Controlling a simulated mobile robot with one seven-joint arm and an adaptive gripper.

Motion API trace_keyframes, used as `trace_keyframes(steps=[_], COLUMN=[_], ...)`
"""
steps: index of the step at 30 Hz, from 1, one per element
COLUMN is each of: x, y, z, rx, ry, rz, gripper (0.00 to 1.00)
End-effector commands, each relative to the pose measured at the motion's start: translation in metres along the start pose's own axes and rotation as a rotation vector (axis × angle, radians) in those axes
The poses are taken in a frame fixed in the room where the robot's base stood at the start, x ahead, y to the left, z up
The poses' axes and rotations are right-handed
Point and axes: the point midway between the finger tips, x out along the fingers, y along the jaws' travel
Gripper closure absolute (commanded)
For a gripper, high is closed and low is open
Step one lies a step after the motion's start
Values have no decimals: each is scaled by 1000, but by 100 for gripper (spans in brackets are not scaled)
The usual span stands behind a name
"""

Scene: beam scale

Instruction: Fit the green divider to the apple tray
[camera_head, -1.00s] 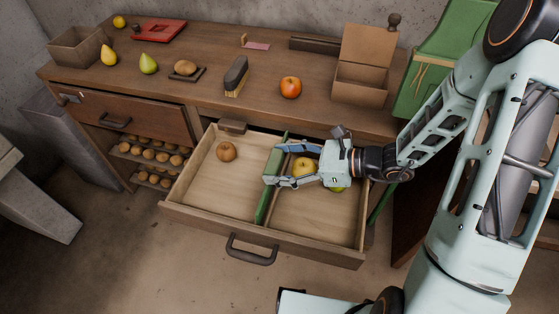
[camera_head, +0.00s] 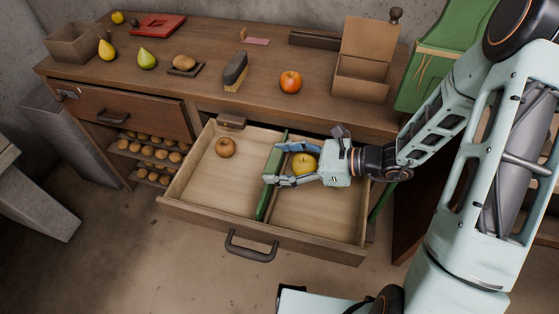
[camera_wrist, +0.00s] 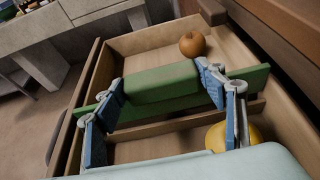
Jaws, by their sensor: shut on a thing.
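The green divider (camera_head: 270,183) stands on edge across the open drawer (camera_head: 195,207), running from its back to its front wall. My gripper (camera_head: 268,164) reaches in from the right and is shut on the divider's thick green block (camera_wrist: 160,82), one finger at each end in the wrist view. A low wooden rail (camera_wrist: 185,122) runs along beside the divider; whether the divider is seated in a slot I cannot tell. A brown apple (camera_head: 226,147) lies left of the divider. A yellow apple (camera_head: 303,164) lies right of it, partly hidden by my gripper.
On the bench top stand pears (camera_head: 147,58), a red-orange apple (camera_head: 290,82), a brush (camera_head: 235,72) and an open box (camera_head: 362,75). A shut drawer (camera_head: 135,105) and shelves of round brown produce (camera_head: 155,153) are at left. The drawer's left part is mostly free.

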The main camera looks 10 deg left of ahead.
Motion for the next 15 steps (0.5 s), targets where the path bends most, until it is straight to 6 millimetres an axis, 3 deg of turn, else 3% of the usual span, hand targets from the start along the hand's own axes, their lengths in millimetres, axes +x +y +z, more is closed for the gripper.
trace_keyframes(steps=[15], x=[6], y=[0], z=[-16], rx=[0], ry=[-1], rz=[0], gripper=[63])
